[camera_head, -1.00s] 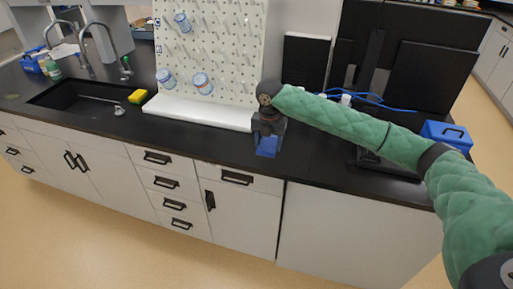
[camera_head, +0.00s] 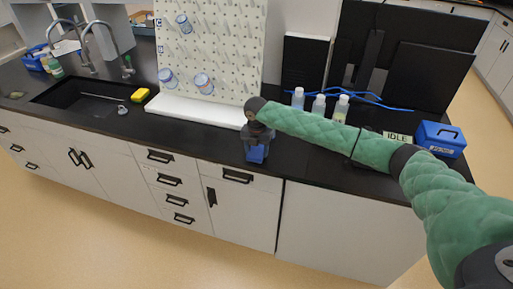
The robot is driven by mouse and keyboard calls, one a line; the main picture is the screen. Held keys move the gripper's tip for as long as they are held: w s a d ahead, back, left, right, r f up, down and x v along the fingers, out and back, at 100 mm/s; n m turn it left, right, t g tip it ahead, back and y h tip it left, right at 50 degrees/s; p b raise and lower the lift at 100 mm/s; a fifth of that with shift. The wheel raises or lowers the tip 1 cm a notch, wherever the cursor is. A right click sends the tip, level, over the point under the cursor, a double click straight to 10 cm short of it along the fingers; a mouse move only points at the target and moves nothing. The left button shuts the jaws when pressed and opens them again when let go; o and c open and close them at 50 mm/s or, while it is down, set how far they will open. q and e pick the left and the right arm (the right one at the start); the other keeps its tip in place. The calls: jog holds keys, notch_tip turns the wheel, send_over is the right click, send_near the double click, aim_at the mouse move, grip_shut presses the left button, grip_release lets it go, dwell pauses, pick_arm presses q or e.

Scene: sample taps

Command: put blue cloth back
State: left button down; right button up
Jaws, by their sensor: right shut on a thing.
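A small blue cloth (camera_head: 257,154) hangs in my right gripper (camera_head: 257,148), at the front edge of the black counter near the middle of the view. The right gripper points down and is shut on the cloth. Its fingertips are partly hidden by the gripper body and the cloth. I cannot tell whether the cloth touches the counter edge. The right arm is green and comes in from the right. My left gripper is not in view.
The pegboard (camera_head: 209,50) with hung beakers stands behind on a white tray (camera_head: 196,109). The sink (camera_head: 82,97) and a yellow sponge (camera_head: 140,95) are at left. Bottles (camera_head: 319,104), a device reading IDLE (camera_head: 397,137) and a blue box (camera_head: 441,139) are at right.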

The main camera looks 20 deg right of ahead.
jog(key=shift+f, duration=0.15)
jog(key=o, duration=0.9)
jog(key=shift+o, duration=0.2)
